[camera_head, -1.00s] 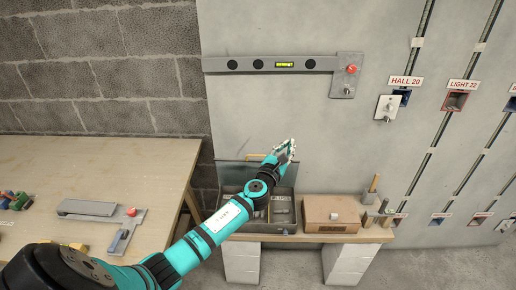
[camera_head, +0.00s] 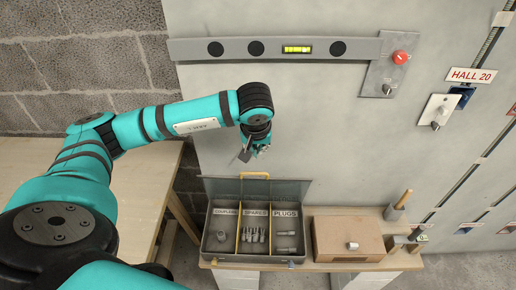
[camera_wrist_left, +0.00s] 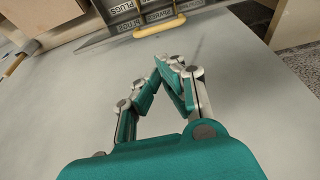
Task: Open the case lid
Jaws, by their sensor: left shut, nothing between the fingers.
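The grey metal case (camera_head: 208,243) stands on a small bench against the wall. Its lid (camera_head: 222,187) is raised, standing up at the back of the case, with a yellow handle (camera_head: 255,174) at its top edge. The compartments show, labelled COUPLERS, SPARES and PLUGS, with small metal fittings inside. My left gripper (camera_head: 256,150) is above the lid, apart from it and pointing down. In the left wrist view its fingers (camera_wrist_left: 178,64) are shut and empty, with part of the case (camera_wrist_left: 165,26) beyond them at the top. My right gripper is out of view.
A brown box (camera_head: 345,225) stands just right of the case. A holder with a wooden-handled tool (camera_head: 398,207) is at the bench's right end. A spirit level (camera_head: 225,48) hangs on the wall above. A wooden table (camera_head: 140,190) stands left.

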